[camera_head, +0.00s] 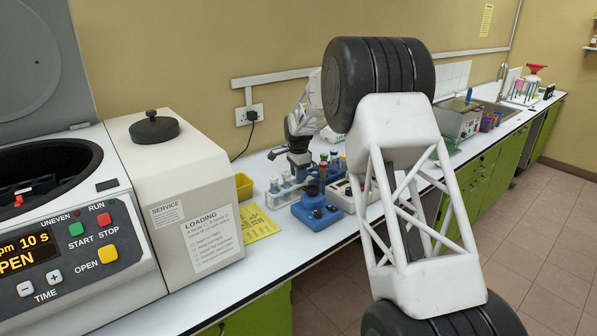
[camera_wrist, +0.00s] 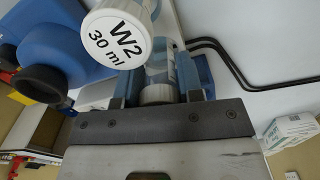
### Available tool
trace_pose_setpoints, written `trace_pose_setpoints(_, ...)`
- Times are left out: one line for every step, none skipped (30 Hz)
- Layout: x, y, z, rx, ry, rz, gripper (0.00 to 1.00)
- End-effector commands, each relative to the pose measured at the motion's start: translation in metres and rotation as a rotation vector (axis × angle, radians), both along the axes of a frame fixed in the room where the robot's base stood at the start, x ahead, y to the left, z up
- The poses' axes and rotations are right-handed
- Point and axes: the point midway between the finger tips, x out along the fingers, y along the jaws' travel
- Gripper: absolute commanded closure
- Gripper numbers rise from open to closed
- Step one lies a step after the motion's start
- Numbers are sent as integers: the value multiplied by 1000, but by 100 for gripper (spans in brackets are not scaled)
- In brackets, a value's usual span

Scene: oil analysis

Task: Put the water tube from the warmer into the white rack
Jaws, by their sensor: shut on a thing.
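My gripper (camera_head: 299,160) is low over the bench, beside the small tubes, in the head view. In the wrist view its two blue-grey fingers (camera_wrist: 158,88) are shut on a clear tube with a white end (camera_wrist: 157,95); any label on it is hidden. A white cap marked "W2 30 ml" (camera_wrist: 117,38) is close to the camera beside the fingers and partly covers one of them. In the head view a small pale rack (camera_head: 287,200) with several tubes stands left of the blue device. I cannot tell which object is the warmer.
A blue device (camera_head: 318,212) stands beside the rack and shows large at left in the wrist view (camera_wrist: 62,50). The centrifuge (camera_head: 80,220) and a yellow sheet (camera_head: 257,223) are left. Black cables (camera_wrist: 225,60) run nearby.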

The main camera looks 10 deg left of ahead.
Motion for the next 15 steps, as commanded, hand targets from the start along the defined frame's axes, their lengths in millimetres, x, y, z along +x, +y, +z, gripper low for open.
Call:
trace_pose_setpoints(0,0,-1,0,0,0,88)
trace_pose_setpoints(0,0,-1,0,0,0,88)
trace_pose_setpoints(0,0,-1,0,0,0,88)
trace_pose_setpoints(0,0,-1,0,0,0,88)
trace_pose_setpoints(0,0,-1,0,0,0,88)
trace_pose_setpoints(0,0,-1,0,0,0,88)
trace_pose_setpoints(0,0,-1,0,0,0,88)
trace_pose_setpoints(0,0,-1,0,0,0,88)
trace_pose_setpoints(0,0,-1,0,0,0,88)
trace_pose_setpoints(0,0,-1,0,0,0,88)
trace_pose_setpoints(0,0,-1,0,0,0,88)
trace_pose_setpoints(0,0,-1,0,0,0,60)
trace_pose_setpoints(0,0,-1,0,0,0,55)
trace_pose_setpoints(0,0,-1,0,0,0,50)
trace_pose_setpoints(0,0,-1,0,0,0,44)
